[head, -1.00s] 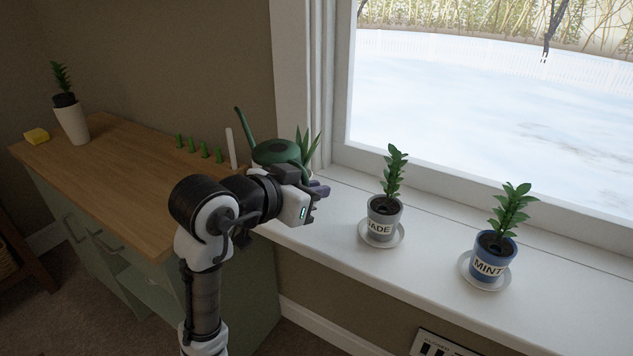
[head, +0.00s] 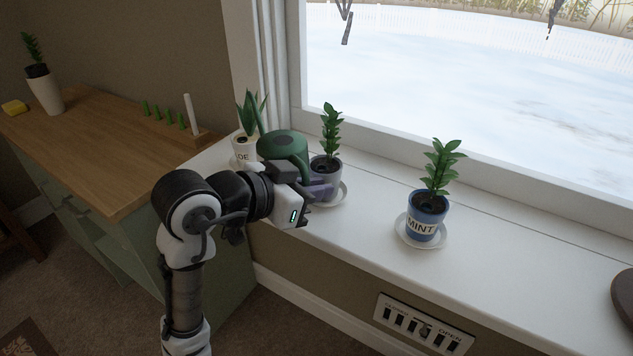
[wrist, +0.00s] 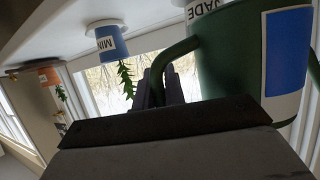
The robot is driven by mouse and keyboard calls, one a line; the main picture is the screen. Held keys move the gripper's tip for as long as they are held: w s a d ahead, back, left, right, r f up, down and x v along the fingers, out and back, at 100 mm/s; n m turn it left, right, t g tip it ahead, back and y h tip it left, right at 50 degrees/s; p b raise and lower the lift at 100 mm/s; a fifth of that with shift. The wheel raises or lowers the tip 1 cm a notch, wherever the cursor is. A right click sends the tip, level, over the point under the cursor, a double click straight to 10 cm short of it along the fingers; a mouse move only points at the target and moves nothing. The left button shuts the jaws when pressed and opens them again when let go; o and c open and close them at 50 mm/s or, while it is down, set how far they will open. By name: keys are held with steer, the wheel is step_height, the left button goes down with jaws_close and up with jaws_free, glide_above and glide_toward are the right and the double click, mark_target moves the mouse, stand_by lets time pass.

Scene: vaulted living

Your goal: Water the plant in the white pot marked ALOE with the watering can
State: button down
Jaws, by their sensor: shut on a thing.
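The green watering can (head: 283,144) is held by its handle in my gripper (head: 318,190), above the window sill. In the wrist view the can (wrist: 240,60) fills the right side, with its curved handle between my gripper's fingers (wrist: 160,88). The white pot (head: 242,158) with spiky leaves stands at the sill's left end, just left of the can; only the letters "OE" show. The can partly covers this pot. The spout is hard to tell apart from the leaves, and no water is visible.
The grey JADE pot (head: 325,170) stands close behind my gripper, right of the can. The blue MINT pot (head: 428,217) is farther right. A wooden-topped cabinet (head: 95,140) holds a white planter (head: 46,96) and a peg rack. A switch panel (head: 425,325) is below the sill.

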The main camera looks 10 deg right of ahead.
mark_target(299, 150)
steer(key=shift+w+a, duration=0.1)
steer(key=shift+w, duration=0.15)
stand_by(0.4)
steer(key=w+p, duration=0.1)
steer(key=w+n+g+p, duration=0.1)
steer(key=w+a+p, duration=0.1)
steer(key=shift+w+f+n+g+p, duration=0.15)
steer(key=shift+f+n+g+p, duration=0.15)
steer(key=shift+n, duration=0.1)
stand_by(0.5)
steer(key=shift+w+r+n+g+p, duration=0.1)
steer(key=shift+r+n+g+p, duration=0.5)
steer(key=shift+r+p, duration=1.55)
steer(key=shift+w+r+n+p, duration=0.25)
steer(key=shift+r+n+p, duration=0.15)
steer(key=shift+p, duration=1.75)
steer(key=shift+f, duration=0.2)
